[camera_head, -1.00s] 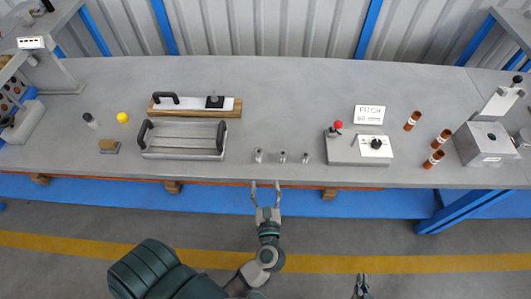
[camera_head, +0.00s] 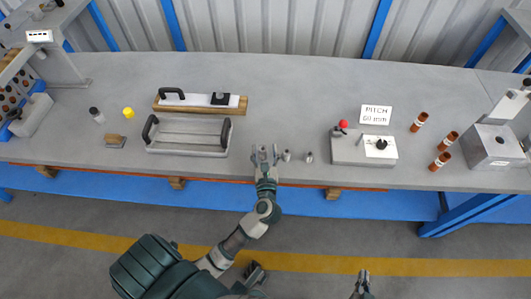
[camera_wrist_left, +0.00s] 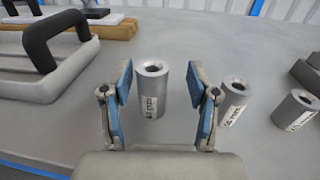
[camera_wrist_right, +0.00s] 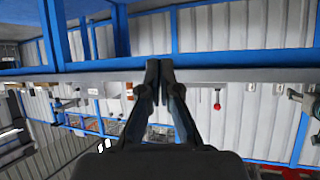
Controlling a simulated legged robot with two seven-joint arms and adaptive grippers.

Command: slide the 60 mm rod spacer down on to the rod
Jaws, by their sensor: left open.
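Three grey metal cylinders stand upright in a row near the bench's front edge. The tallest, at left (camera_wrist_left: 153,92), stands between the fingers of my left gripper (camera_head: 265,151). The fingers are open, with a gap on both sides of it in the left wrist view. The middle cylinder (camera_head: 286,155) and the shortest cylinder (camera_head: 308,157) stand to its right. Their labels are too small to read surely, so I cannot tell which is the 60 mm one. I cannot make out the rod surely. My right gripper (camera_wrist_right: 158,72) is shut and empty, low in front of the bench.
A grey tray with black handles (camera_head: 188,151) lies left of my left gripper. A grey block with a red knob (camera_head: 349,155) stands right of the cylinders, behind it a sign reading PITCH 60 mm (camera_head: 376,115). Several brown cylinders (camera_head: 441,161) stand further right.

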